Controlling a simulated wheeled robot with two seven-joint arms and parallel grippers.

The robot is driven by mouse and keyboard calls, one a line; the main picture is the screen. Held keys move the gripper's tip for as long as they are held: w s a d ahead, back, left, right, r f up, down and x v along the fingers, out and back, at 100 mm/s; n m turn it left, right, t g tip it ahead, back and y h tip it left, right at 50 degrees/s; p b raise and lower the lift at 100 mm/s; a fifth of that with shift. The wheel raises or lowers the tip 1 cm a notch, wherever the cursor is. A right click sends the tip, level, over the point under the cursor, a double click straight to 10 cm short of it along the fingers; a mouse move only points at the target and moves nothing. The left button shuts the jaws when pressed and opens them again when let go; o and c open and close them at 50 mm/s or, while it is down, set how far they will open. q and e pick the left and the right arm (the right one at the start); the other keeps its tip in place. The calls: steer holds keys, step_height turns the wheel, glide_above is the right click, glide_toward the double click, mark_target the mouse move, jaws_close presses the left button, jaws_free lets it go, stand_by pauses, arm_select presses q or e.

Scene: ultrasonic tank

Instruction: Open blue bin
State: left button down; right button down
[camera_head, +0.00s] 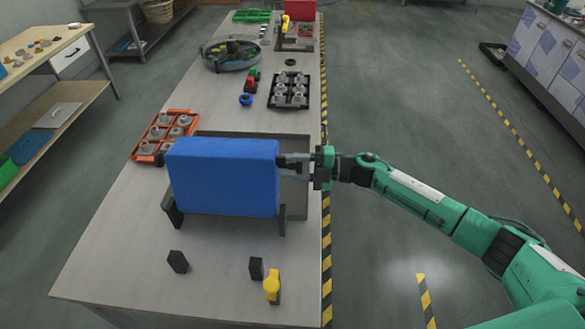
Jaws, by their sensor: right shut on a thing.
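The blue bin (222,178) shows as a large blue box-like body on the table, with dark supports at its lower left and lower right corners. I see its broad front face and a narrow top face; no inside shows. My right gripper (293,165) reaches in from the right and is shut at the upper right side of the blue body, on a small dark part there. The fingertips are partly hidden against that part. My left gripper is not in view.
The long grey table (120,250) has a striped right edge. Behind the bin stand an orange tray (137,152), a black tray (306,107) of metal parts and a round grey container (213,66). In front are dark blocks (177,262) and a yellow item (272,287).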

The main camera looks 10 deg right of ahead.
steer(key=shift+w+d+f+m, duration=0.1)
steer(key=shift+w+f+m, duration=0.2)
steer(key=shift+w+m, duration=0.1)
stand_by(0.4)
steer(key=c, duration=0.9)
jaws_free()
steer(key=shift+f, duration=0.1)
steer(key=shift+s+d+f+b, duration=0.15)
steer(key=shift+d+b, duration=0.3)
steer(key=shift+d, duration=0.05)
steer(key=shift+b+v, duration=2.4)
steer(key=shift+v, duration=4.05)
